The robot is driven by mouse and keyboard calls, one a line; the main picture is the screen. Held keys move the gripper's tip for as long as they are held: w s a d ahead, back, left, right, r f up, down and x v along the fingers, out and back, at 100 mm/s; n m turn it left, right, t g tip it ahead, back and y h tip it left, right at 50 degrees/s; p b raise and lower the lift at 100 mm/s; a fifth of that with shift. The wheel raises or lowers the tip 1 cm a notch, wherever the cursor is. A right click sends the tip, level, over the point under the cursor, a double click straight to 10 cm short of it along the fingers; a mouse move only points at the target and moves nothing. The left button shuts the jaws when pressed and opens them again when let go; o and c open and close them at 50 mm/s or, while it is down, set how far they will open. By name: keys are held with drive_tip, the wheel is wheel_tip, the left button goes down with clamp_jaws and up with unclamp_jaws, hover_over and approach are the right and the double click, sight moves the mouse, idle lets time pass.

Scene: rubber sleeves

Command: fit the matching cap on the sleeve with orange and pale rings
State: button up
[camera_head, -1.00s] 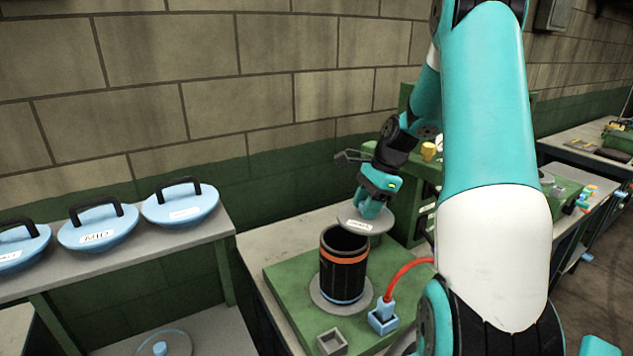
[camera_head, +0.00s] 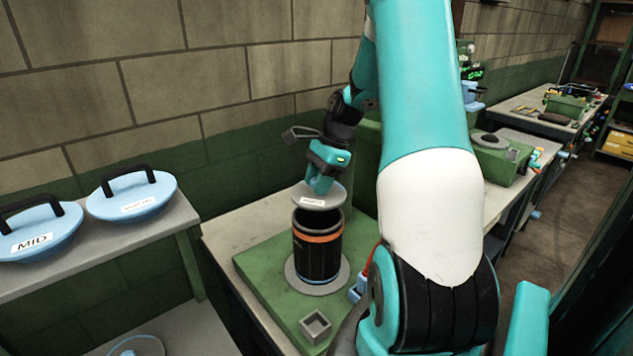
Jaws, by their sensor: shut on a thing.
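The sleeve (camera_head: 317,258) is a black upright cylinder with an orange ring near its top and a pale ring near its base. It stands on a round grey plate on the green base (camera_head: 268,265). Its top looks open and dark. My gripper (camera_head: 320,187) is shut on a grey round cap (camera_head: 326,203) with a white label, too small to read. The cap is just above the sleeve's mouth, slightly toward its far right side, and looks a little tilted. A dark gap shows between cap and rim at the left.
Blue lids with black handles, one labelled MID (camera_head: 35,232) and another (camera_head: 132,196), lie on the left shelf. A small square grey socket (camera_head: 315,325) is in front of the sleeve. A blue connector (camera_head: 357,288) sits right of it, near my arm.

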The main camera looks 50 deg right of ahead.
sight(318, 199)
drive_tip(key=shift+f+b, duration=1.55)
drive_tip(key=shift+f, duration=1.1)
drive_tip(key=o, duration=1.2)
drive_tip(key=shift+r+b, duration=0.1)
drive_tip(key=shift+b, duration=0.2)
drive_tip(key=p+v, duration=0.1)
drive_tip(key=v, duration=1.6)
drive_tip(key=shift+d+r, duration=0.1)
